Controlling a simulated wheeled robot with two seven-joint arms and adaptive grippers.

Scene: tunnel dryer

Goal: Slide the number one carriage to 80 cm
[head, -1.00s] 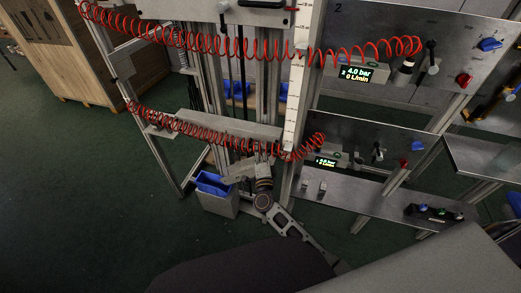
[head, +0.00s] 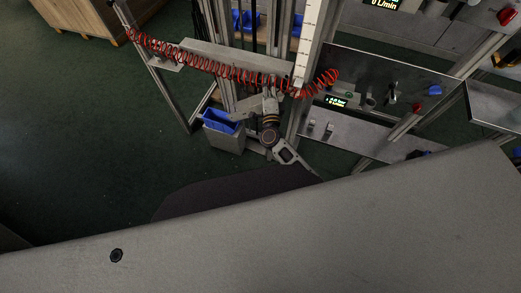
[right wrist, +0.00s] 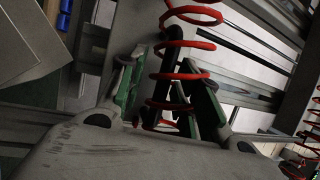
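The lower carriage (head: 225,60), a long grey bar, sits across the frame in the head view, with a red coiled hose (head: 195,65) along its front. I cannot read a number on it. A white scale (head: 311,40) runs up the post at its right end; its figures are too small to read. My right gripper (head: 269,96) is at the carriage's underside near its right end. In the right wrist view its green-padded fingers (right wrist: 165,95) stand apart, with a black rod (right wrist: 160,95) and the red hose seen between them. My left gripper is out of view.
A blue bin (head: 220,121) stands on a grey box left of my right arm. A control panel (head: 375,85) with a lit display, knobs and levers is to the right. A wooden crate (head: 85,15) is at the back left. The green floor at the left is clear.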

